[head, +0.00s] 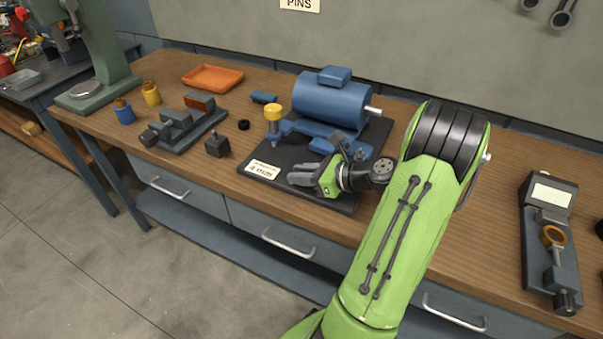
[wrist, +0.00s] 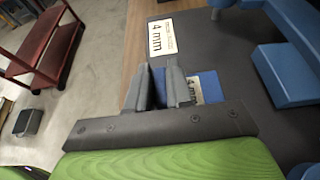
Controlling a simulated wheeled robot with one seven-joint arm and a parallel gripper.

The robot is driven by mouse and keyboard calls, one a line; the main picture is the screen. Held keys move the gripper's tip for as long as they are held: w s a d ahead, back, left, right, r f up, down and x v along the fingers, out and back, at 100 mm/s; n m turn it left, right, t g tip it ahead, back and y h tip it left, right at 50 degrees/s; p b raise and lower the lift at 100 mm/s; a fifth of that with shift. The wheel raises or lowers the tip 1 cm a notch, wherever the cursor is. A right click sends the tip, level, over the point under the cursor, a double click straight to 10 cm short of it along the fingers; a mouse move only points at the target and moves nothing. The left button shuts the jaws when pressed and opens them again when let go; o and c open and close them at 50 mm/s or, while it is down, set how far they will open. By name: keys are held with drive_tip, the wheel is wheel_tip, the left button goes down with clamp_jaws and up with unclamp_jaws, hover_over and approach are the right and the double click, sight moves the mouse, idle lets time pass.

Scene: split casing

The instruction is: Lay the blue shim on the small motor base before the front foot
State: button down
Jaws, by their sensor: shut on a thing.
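The blue motor (head: 332,98) stands on a dark base plate (head: 262,153), with a white label card (head: 263,168) at the plate's front left. In the wrist view, the card (wrist: 163,38) reads 4 mm, and a blue foot (wrist: 286,75) stands to the right of my fingers. My gripper (head: 303,175) is low over the front part of the plate. It is shut on the blue shim (wrist: 208,84), which shows between and beside the fingers (wrist: 160,88) and bears a pale 4 mm label. In the head view the shim is hidden. I cannot tell whether it touches the plate.
A yellow-topped post (head: 273,113) stands at the plate's left. Left of it are a black ring (head: 243,125), a dark block (head: 217,145), a grey fixture (head: 185,125) and an orange tray (head: 212,77). A gauge (head: 550,240) lies far right. Bare bench lies between.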

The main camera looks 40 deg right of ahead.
drive_tip(key=shift+f, duration=0.3)
drive_tip(key=c, duration=0.9)
unclamp_jaws()
drive_tip(key=shift+c, duration=0.2)
drive_tip(key=shift+r, duration=0.1)
wheel_tip(320, 180, up, 8)
drive_tip(key=p, duration=0.9)
drive_tip(key=shift+p, duration=0.4)
